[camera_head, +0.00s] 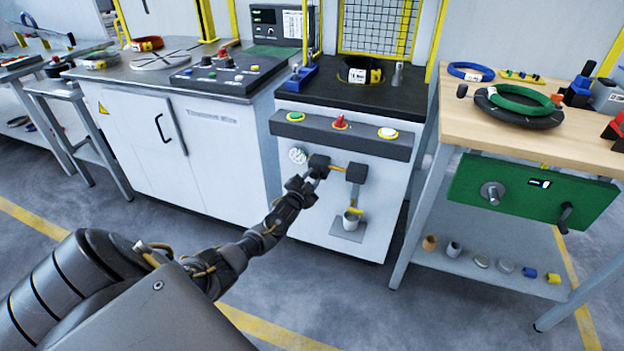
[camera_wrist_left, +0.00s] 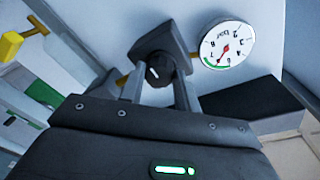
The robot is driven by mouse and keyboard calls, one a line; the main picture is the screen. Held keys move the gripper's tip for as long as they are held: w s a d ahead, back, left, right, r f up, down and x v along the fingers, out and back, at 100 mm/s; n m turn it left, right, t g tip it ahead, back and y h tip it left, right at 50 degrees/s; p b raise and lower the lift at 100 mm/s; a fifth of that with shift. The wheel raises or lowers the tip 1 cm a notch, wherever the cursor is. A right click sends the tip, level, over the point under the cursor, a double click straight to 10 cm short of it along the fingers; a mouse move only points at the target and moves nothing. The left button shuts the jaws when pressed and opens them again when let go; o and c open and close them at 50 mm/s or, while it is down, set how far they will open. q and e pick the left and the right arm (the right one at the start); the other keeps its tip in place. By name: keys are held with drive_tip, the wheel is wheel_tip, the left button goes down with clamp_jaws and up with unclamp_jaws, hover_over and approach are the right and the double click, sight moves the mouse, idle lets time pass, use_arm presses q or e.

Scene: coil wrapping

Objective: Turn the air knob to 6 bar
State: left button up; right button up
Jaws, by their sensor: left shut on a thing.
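The air knob (camera_wrist_left: 156,72) is a dark round knob under a dark block in the left wrist view. In the head view the dark block (camera_head: 319,161) sits on the white front panel of the machine. My left gripper (camera_head: 312,176) is at this block. In the left wrist view the fingers of my left gripper (camera_wrist_left: 160,84) lie on either side of the knob, shut on it. A round white bar gauge (camera_wrist_left: 228,46) with a red needle and a green arc is beside it; I cannot read its exact value. The gauge (camera_head: 297,155) also shows in the head view. My right gripper is not in view.
A second dark block (camera_head: 356,173) with a yellow pipe and a cup (camera_head: 351,220) are right of the knob. A button bar (camera_head: 340,135) juts out above. A wooden bench (camera_head: 545,125) with coils stands at right. The floor in front is free.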

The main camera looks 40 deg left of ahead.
use_arm(q)
drive_tip(key=o, duration=1)
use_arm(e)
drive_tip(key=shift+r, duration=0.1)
use_arm(q)
drive_tip(key=shift+s, duration=0.3)
drive_tip(key=p+v, duration=0.2)
drive_tip(key=v, duration=0.8)
drive_tip(key=shift+d, duration=0.1)
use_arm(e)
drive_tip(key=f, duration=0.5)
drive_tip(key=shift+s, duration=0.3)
